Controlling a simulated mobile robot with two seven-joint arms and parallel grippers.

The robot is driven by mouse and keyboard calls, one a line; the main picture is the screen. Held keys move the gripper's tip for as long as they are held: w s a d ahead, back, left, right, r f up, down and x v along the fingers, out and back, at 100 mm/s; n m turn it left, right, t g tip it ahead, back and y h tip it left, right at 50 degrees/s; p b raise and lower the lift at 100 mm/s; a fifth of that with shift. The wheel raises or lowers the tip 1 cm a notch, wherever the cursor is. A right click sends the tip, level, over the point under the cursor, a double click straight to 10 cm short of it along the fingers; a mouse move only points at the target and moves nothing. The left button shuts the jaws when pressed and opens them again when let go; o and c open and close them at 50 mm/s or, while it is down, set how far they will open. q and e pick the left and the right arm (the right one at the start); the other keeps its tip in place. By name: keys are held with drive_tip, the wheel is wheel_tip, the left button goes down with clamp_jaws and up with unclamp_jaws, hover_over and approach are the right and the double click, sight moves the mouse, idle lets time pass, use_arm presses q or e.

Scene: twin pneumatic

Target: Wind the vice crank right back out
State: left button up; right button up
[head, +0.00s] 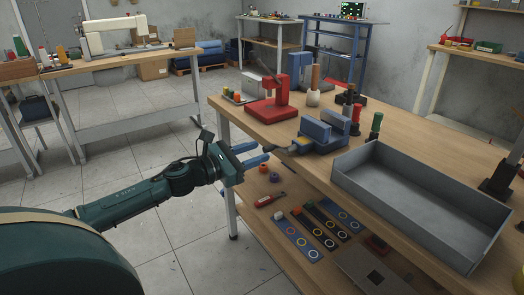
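A blue bench vice (325,131) with two thick jaw blocks stands near the left front edge of the wooden workbench (232,112). The jaws have a gap between them. A grey crank part (283,149) sticks out from the vice's left side, next to a small yellow part. My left gripper (262,152) reaches in from the left, just off the bench edge. Its two blue fingers are apart, with their tips close to the outer end of the crank. I cannot tell whether they touch it. My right gripper is not in view.
A red press (272,104) stands behind the vice. A large grey tray (405,228) fills the bench front to its right. Red and green handled tools (376,124) stand behind the tray. A lower shelf (262,218) holds washers and strips. Open floor lies left of the bench.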

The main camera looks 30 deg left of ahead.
sight(280, 149)
use_arm(q)
drive_tip(key=shift+x, duration=1.35)
clamp_jaws()
